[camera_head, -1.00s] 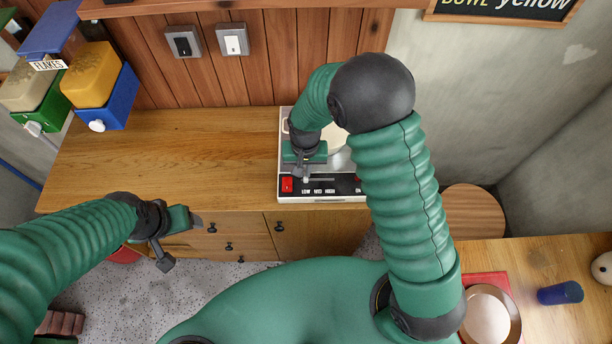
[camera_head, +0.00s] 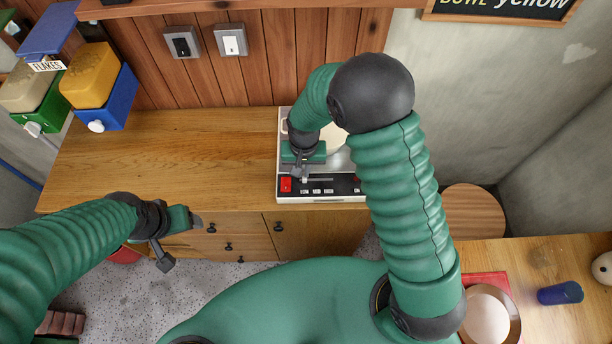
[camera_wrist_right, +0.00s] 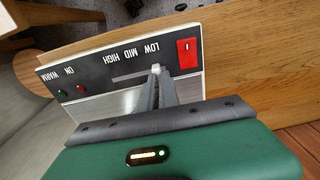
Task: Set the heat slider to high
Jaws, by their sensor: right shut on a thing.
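The heat slider (camera_wrist_right: 155,68) is a small pale knob in a slot on the black front panel (camera_wrist_right: 100,72) of a white appliance (camera_head: 283,150). In the right wrist view the knob stands at the LOW end of its slot, and the slot runs on past MID toward HIGH. My right gripper (camera_head: 303,176) is shut on the knob; its fingers also show in the right wrist view (camera_wrist_right: 158,88). My left gripper (camera_head: 182,243) is open and empty, in front of the counter and away from the appliance. My right arm hides the appliance's right part.
A red switch (camera_wrist_right: 187,52) sits beside the slider's LOW end. Small ON and WARM lights (camera_wrist_right: 71,90) are at the panel's other end. The wooden counter (camera_head: 190,150) left of the appliance is clear. Flake dispensers (camera_head: 105,95) stand at the far left.

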